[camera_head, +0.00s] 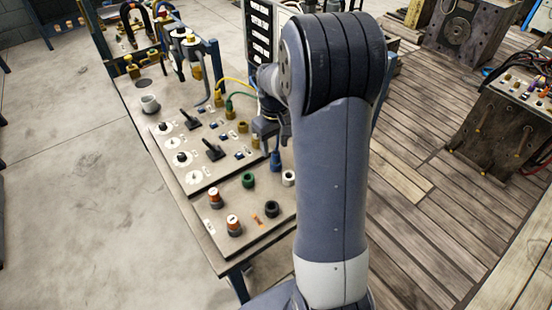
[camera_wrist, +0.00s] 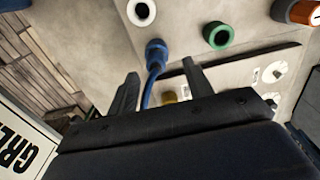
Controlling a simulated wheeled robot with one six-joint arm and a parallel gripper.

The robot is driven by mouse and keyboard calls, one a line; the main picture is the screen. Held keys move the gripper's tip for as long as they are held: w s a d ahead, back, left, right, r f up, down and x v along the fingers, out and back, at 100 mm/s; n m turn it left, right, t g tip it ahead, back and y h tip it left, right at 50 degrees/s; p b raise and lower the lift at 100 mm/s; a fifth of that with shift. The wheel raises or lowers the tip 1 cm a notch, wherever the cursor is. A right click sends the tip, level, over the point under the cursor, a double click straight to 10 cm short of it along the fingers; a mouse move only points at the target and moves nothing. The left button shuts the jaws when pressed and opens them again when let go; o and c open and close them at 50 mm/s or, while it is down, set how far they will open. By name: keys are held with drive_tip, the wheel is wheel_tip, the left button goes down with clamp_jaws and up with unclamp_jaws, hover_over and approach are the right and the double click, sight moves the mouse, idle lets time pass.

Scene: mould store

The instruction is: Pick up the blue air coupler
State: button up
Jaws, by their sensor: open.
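The blue air coupler (camera_wrist: 155,54) stands on the grey panel in the wrist view, with a blue hose running from it back toward my gripper. It also shows in the head view (camera_head: 276,162), just below my gripper (camera_head: 270,132). In the wrist view, my gripper (camera_wrist: 160,76) is open, with one dark finger on each side of the blue hose. The coupler's head lies just beyond the fingertips, and the jaws are not closed on it. The lower part of the hose is hidden behind the gripper body.
A green ring (camera_wrist: 218,35) and a white ring (camera_wrist: 141,11) sit near the coupler. The bench (camera_head: 225,243) also carries orange-topped knobs (camera_head: 233,224), a black ring (camera_head: 271,209) and a panel with black levers (camera_head: 213,150). Green and yellow hoses hang behind. Wooden floor lies right.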

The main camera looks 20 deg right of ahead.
sight(276, 151)
drive_tip(key=f, duration=0.2)
drive_tip(key=f+p, duration=0.1)
drive_tip(key=shift+w+d+f, duration=0.25)
drive_tip(key=shift+d+f, duration=0.05)
drive_tip(key=shift+f, duration=0.7)
drive_tip(key=shift+c, duration=0.3)
clamp_jaws()
wheel_tip(276, 151, up, 10)
drive_tip(key=shift+b, duration=0.65)
drive_tip(key=shift+r, duration=0.1)
